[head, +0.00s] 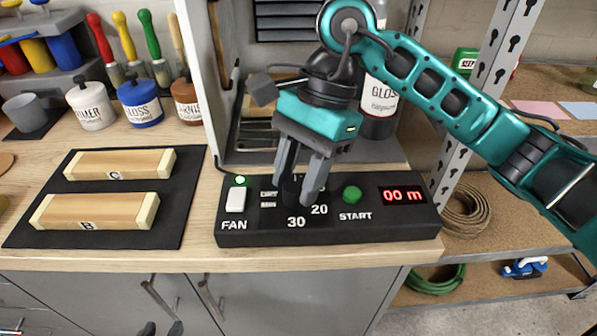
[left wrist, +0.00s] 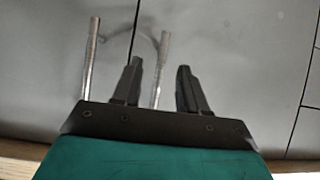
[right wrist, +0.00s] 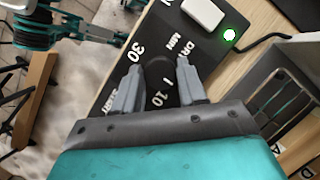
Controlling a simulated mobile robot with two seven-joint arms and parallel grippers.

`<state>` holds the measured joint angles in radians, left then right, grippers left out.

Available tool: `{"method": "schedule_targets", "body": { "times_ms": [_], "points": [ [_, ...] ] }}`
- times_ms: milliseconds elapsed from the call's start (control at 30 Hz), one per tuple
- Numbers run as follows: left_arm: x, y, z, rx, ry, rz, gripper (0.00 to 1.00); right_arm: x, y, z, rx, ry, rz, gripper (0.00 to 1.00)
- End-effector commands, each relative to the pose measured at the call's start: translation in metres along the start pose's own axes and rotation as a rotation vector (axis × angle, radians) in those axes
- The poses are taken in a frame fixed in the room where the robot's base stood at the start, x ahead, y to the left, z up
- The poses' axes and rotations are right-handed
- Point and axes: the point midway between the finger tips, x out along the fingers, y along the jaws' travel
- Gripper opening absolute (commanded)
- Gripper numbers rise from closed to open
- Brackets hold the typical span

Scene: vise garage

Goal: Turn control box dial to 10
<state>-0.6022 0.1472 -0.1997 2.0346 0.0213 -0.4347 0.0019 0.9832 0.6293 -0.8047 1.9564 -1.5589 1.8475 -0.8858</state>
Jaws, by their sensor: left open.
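The black control box (head: 330,232) lies on the bench with a FAN switch, a numbered dial, a green START button (head: 352,194) and a red display (head: 403,195) reading "00 m". The black dial (right wrist: 160,76) sits between the fingers of my right gripper (head: 303,190), which are apart, one on each side. Whether they touch it is unclear.
The white FAN switch (head: 235,199) has a lit green light beside it. A black mat (head: 120,205) with two wooden blocks lies left of the box. Paint cans (head: 140,103) stand behind it. A grey open cabinet with a bottle (head: 378,105) stands behind the box.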

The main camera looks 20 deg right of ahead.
Motion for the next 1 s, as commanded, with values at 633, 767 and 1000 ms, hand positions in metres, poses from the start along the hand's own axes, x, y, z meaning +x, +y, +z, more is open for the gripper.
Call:
{"method": "schedule_targets", "body": {
  "times_ms": [633, 767, 1000],
  "points": [
    [0.004, 0.000, 0.008, -0.001, -0.010, 0.001, 0.43, 0.001, 0.001, -0.001, 0.036, 0.001, -0.016, 0.08],
    [0.006, 0.001, 0.011, -0.003, -0.013, 0.004, 0.43, 0.002, 0.001, -0.001, 0.092, 0.001, -0.040, 0.08],
    [0.013, 0.007, 0.013, -0.005, -0.003, 0.020, 0.43, 0.003, 0.002, -0.002, 0.266, 0.002, -0.114, 0.08]
  ]
}}
